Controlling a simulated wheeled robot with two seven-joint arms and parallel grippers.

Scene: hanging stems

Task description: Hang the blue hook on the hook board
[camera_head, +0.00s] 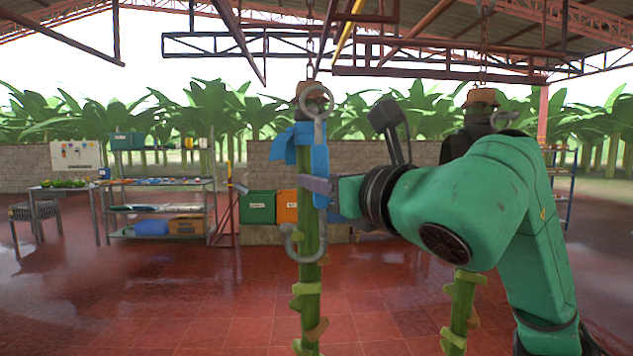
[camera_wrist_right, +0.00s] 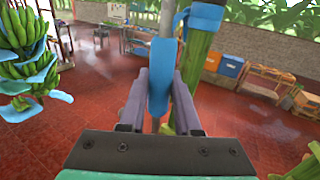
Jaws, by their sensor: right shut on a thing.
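The blue hook (camera_head: 320,160) is a grey metal hook with a blue sleeve, a ring at its top and an open curve at its lower end. My right gripper (camera_head: 322,188) is shut on the blue sleeve and holds the hook roughly upright. In the right wrist view the sleeve (camera_wrist_right: 160,75) sits between the two fingers. The hook is in front of a hanging green stem (camera_head: 311,275); I cannot tell whether they touch. A white board with small coloured marks (camera_head: 75,155), apparently the hook board, stands far back left. My left gripper is not in view.
A second stem (camera_head: 460,310) hangs behind my right arm. A metal shelf (camera_head: 160,185), a table (camera_head: 65,188), a green crate (camera_head: 257,207) and an orange crate (camera_head: 287,206) stand back left. A banana bunch (camera_wrist_right: 25,45) hangs left in the wrist view. The red floor between is open.

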